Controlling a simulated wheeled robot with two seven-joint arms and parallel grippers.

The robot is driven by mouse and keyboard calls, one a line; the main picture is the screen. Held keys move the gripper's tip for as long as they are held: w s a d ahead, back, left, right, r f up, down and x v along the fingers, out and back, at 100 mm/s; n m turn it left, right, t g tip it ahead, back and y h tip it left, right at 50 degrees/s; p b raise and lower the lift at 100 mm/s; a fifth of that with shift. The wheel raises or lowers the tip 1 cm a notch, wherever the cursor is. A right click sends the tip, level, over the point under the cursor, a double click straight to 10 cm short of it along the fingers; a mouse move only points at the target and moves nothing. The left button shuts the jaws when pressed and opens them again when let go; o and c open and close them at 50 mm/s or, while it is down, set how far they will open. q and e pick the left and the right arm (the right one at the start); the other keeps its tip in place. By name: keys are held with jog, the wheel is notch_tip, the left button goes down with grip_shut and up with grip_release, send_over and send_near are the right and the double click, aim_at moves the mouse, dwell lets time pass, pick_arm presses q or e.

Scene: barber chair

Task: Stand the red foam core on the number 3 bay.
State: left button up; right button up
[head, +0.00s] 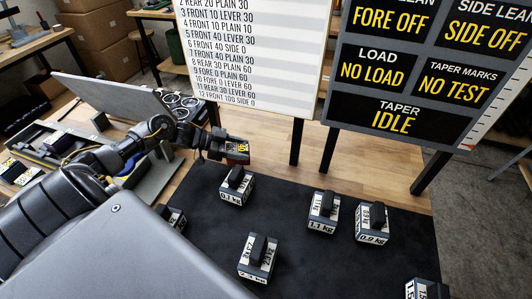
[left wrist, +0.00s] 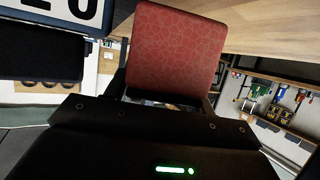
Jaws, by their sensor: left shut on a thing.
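My left gripper (head: 222,150) is shut on the red foam core (head: 238,159), over the back left edge of the dark mat. In the left wrist view the core (left wrist: 178,50) is a red patterned block standing out from between the fingers (left wrist: 165,98). I cannot make out a bay marked 3 in either view. My right gripper is not in view.
Weights with black handles stand on the dark mat (head: 310,262): 0.1 kg (head: 236,196), 1.1 kg (head: 322,226), 0.9 kg (head: 372,235) and others. A list board (head: 255,50) and a status board (head: 425,60) rise behind. A side bench (head: 20,60) is at left.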

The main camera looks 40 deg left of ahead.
pick_arm(q)
jog(key=w+d+b, duration=0.1)
jog(key=w+d, duration=0.2)
jog(key=w+d+b, duration=0.1)
jog(key=w+d, duration=0.2)
jog(key=d, duration=0.1)
jog(key=shift+w+d, duration=0.2)
jog(key=shift+d, duration=0.1)
notch_tip(320, 180, down, 4)
jog(key=b, duration=0.4)
jog(key=shift+r, duration=0.2)
jog(key=o, duration=1)
